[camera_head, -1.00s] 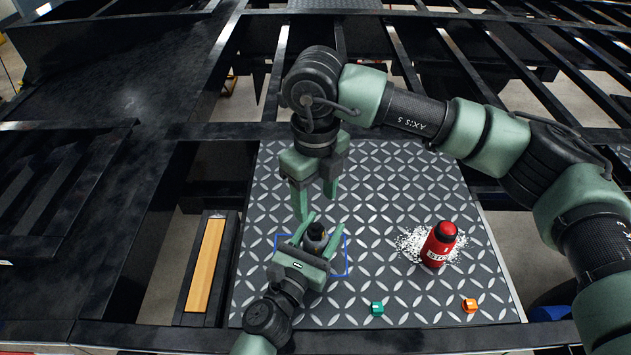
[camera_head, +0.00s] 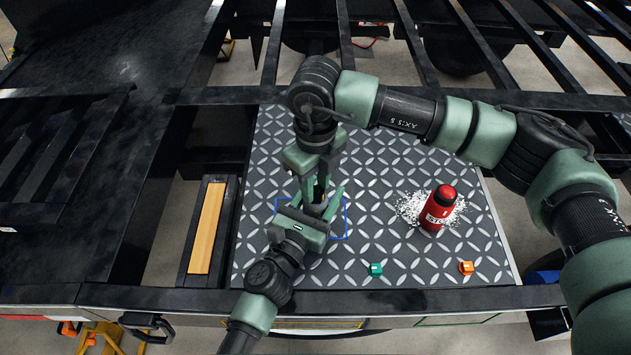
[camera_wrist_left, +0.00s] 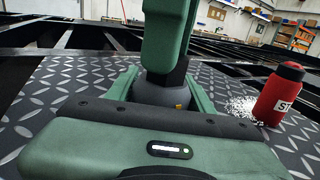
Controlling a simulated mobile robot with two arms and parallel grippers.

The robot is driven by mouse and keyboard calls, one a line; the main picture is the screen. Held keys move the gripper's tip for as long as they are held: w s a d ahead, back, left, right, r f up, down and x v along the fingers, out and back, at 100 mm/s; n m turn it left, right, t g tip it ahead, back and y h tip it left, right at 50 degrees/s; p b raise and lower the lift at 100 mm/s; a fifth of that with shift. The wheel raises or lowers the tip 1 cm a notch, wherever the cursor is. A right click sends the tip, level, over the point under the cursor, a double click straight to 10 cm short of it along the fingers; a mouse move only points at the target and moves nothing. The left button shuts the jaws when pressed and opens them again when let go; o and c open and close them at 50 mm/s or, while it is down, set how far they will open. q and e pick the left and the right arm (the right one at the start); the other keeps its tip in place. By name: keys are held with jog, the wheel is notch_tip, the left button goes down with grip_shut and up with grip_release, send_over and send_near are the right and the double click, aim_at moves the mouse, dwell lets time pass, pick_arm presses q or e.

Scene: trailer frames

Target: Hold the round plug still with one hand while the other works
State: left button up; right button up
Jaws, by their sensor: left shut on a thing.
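The round plug (camera_head: 317,209) is dark grey and stands upright in the blue square outline on the diamond-plate floor. My left gripper (camera_head: 322,198) is shut on it, one finger on each side. In the left wrist view the plug (camera_wrist_left: 158,92) shows as a rounded grey body with a small orange mark, between the green left fingers. My right gripper (camera_head: 315,188) points straight down at the top of the plug from above. Its near finger and the plug's top overlap in both views, so its grip is hidden.
A red bottle (camera_head: 437,210) stands on white granules to the right; it also shows in the left wrist view (camera_wrist_left: 280,95). A green connector (camera_head: 375,269) and an orange connector (camera_head: 466,268) lie near the front edge. Black frame beams with open gaps surround the plate.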

grip_shut()
jog(key=m, duration=1)
jog(key=shift+m, duration=0.4)
jog(key=o, duration=0.5)
grip_release()
jog(key=shift+m, duration=0.5)
jog(key=o, duration=0.5)
jog(key=shift+r, duration=0.1)
